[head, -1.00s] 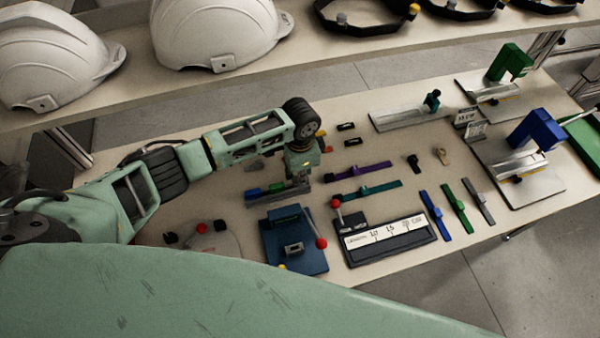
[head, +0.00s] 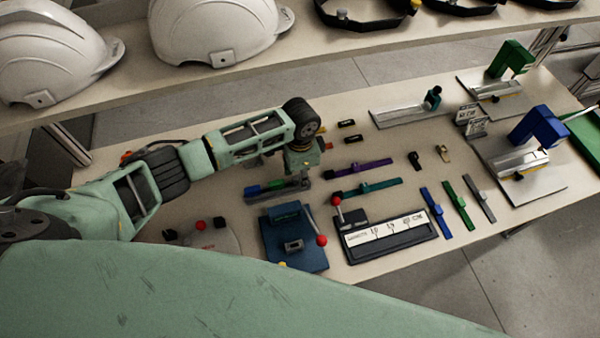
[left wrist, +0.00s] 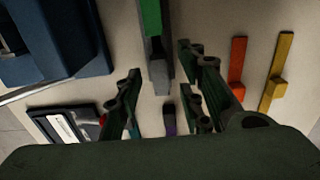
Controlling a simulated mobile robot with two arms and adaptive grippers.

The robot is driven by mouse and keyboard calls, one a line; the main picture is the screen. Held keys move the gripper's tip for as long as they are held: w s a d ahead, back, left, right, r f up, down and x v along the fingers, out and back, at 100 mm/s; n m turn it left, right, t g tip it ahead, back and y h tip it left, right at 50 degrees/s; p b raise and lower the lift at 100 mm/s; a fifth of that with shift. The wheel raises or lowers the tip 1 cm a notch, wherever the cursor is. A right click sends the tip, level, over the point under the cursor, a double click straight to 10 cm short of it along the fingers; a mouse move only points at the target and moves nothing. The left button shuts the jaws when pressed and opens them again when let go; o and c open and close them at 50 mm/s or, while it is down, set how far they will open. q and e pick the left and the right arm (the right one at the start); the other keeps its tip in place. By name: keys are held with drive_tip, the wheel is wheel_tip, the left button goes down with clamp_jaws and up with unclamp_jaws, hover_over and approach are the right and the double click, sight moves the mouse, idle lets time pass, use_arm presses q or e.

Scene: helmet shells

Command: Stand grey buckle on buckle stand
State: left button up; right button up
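The buckle stand (head: 266,198) is a narrow grey rack lying left of the table's middle in the head view. A blue buckle and a green buckle (head: 272,186) sit in it. In the left wrist view, the green buckle (left wrist: 151,18) is at the top. A grey block (left wrist: 158,76), seemingly the grey buckle, is in line below it at the stand's near end; its exact seating is unclear. My left gripper (head: 298,171) is above the stand's right end. Its fingers (left wrist: 160,84) are apart on either side of the grey block, with visible gaps. My right gripper is not in view.
A blue fixture (head: 290,222) with a red knob stands just in front of the stand. Purple (head: 372,165) and teal straps lie to its right. Red (left wrist: 237,68) and yellow straps lie beside the gripper. A helmet shelf (head: 330,50) runs behind.

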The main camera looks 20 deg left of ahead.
use_arm(q)
wheel_tip(320, 180, up, 12)
idle(0.6)
drive_tip(key=shift+s+f, duration=0.1)
idle(0.4)
